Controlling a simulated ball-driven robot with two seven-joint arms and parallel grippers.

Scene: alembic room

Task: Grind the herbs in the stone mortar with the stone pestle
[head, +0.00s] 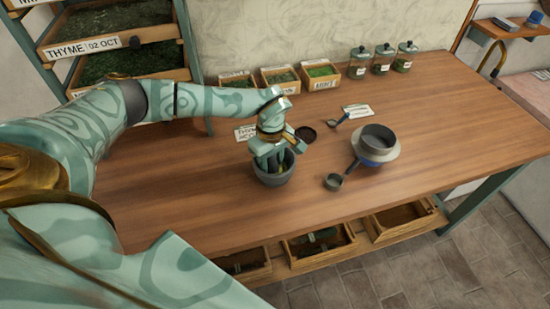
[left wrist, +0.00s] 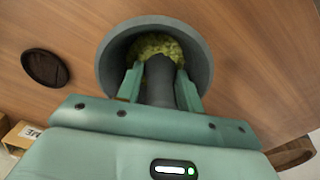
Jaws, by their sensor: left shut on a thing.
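The grey stone mortar (head: 274,177) stands on the wooden table, below my left gripper (head: 267,153). In the left wrist view the mortar (left wrist: 203,62) is seen from above, with green herbs (left wrist: 158,45) inside. My left gripper (left wrist: 158,85) is shut on the dark grey stone pestle (left wrist: 158,80), a finger on each side of it. The pestle's lower end is inside the mortar among the herbs. Whether it touches the bottom is hidden. My right gripper is not in view.
A dark round lid (head: 306,134) lies beside the mortar. Herb boxes (head: 281,79) and glass jars (head: 383,60) line the back. The table's right side (head: 470,110) is clear.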

